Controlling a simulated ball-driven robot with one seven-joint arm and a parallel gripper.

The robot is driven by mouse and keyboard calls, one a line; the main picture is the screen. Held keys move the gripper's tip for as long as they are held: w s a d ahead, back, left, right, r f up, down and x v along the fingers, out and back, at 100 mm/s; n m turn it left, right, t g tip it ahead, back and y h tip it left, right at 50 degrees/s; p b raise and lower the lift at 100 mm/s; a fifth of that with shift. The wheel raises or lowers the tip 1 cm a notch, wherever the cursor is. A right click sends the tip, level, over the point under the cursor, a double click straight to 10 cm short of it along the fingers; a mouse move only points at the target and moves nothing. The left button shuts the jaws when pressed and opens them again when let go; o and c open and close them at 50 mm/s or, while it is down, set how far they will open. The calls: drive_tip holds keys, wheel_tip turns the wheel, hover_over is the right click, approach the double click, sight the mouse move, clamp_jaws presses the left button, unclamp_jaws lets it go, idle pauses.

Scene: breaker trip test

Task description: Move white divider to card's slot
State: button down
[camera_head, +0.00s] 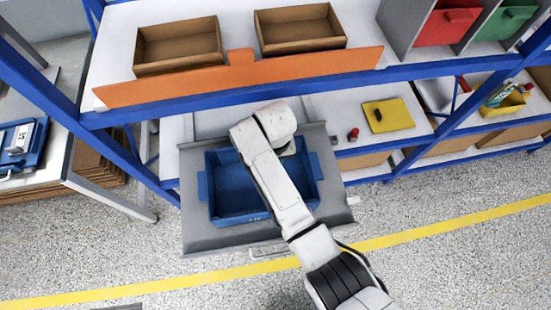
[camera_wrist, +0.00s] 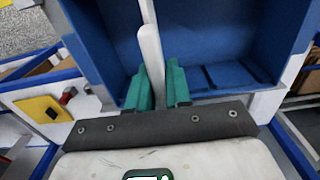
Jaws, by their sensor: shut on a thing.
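My gripper (camera_wrist: 157,88) has green fingers shut on the white divider (camera_wrist: 150,50), a thin upright strip rising between them in the wrist view. The divider is in front of the inside of a blue bin (camera_wrist: 88,45), whose floor shows darker recessed squares to the right. Whether the divider touches the bin or sits in a slot, I cannot tell. In the head view the blue bin (camera_head: 226,190) sits in a grey pull-out tray (camera_head: 195,236), and my arm hides the gripper and divider. A white card (camera_head: 22,138) with markings lies on a blue holder at the far left.
An orange-fronted shelf (camera_head: 240,76) with two brown boxes is above the bin. A yellow pad (camera_head: 388,116) with a dark item and a red knob (camera_head: 353,134) are right of the tray. Blue frame posts stand either side. The floor in front is clear.

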drive_tip(key=shift+f+b, duration=3.65)
drive_tip(key=shift+f, duration=1.4)
drive_tip(key=c, duration=1)
unclamp_jaws()
drive_tip(key=shift+o, duration=0.2)
drive_tip(key=shift+r, duration=0.1)
wheel_tip(320, 180, up, 11)
drive_tip(key=shift+f+p, duration=0.15)
drive_tip(key=shift+p, duration=0.15)
